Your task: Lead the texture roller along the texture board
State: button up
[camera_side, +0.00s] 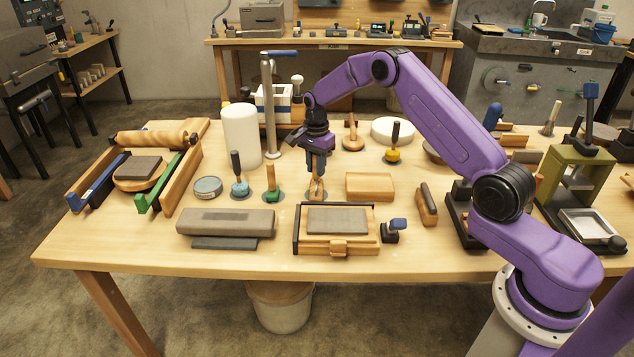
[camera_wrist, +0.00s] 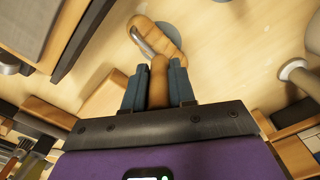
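The texture roller has a wooden cylinder, a metal fork and a wooden handle. In the side view the texture roller (camera_side: 317,186) is upright at the middle of the table, over a grey disc. In the wrist view its cylinder (camera_wrist: 157,36) shows ahead of the fingers. My gripper (camera_side: 316,168) is above it, pointing down; in the wrist view my gripper's fingers (camera_wrist: 158,88) close on both sides of the handle. What looks like the texture board, a grey slab in a wooden frame (camera_side: 337,221), lies in front of the gripper; part of it shows in the wrist view (camera_wrist: 28,22).
A wooden block (camera_side: 370,186) lies right of the roller. A green-based tool (camera_side: 271,186) and a blue-based tool (camera_side: 239,178) stand to its left. A metal post (camera_side: 270,110) and white cylinder (camera_side: 241,136) rise behind. A grey block (camera_side: 226,222) lies left of the frame.

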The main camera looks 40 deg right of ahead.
jog(key=shift+r, duration=3.55)
grip_shut()
jog(key=shift+r, duration=2.5)
jog(key=shift+s, duration=0.1)
jog(key=s+a, duration=0.2)
jog(key=s, duration=1.9)
jog(key=shift+a+f, duration=0.15)
jog(key=shift+a, duration=0.1)
jog(key=w+a+f, duration=0.4)
jog(key=w+a, duration=0.6)
jog(key=shift+w+a, duration=0.35)
jog(key=shift+a, duration=0.05)
